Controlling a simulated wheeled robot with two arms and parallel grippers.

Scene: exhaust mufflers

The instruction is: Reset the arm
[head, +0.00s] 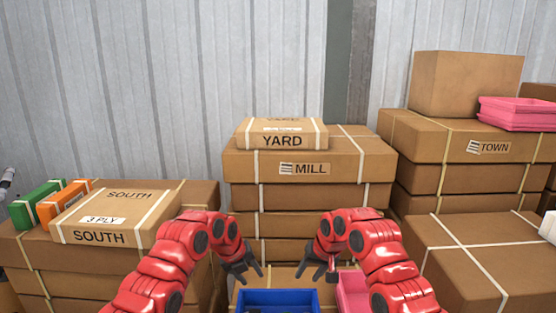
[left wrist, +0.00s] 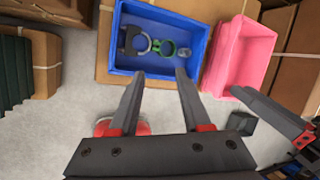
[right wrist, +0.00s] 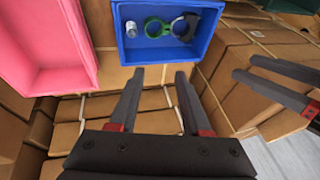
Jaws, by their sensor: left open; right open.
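My left gripper (head: 242,270) is at the lower middle of the head view, left of my right gripper (head: 320,272). In the left wrist view the left gripper (left wrist: 158,88) is open and empty, its fingertips near the blue bin's front edge. In the right wrist view the right gripper (right wrist: 160,82) is open, with nothing between its fingers. Both arms are bent, with the grippers pointing inward and down, apart from each other.
A blue bin (head: 278,300) holds a dark clamp (left wrist: 133,40), a green ring-shaped part (left wrist: 166,48) and a small metal piece (left wrist: 184,52). A pink bin (head: 352,285) stands beside it. Stacked cardboard boxes (head: 306,168) stand behind and to both sides.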

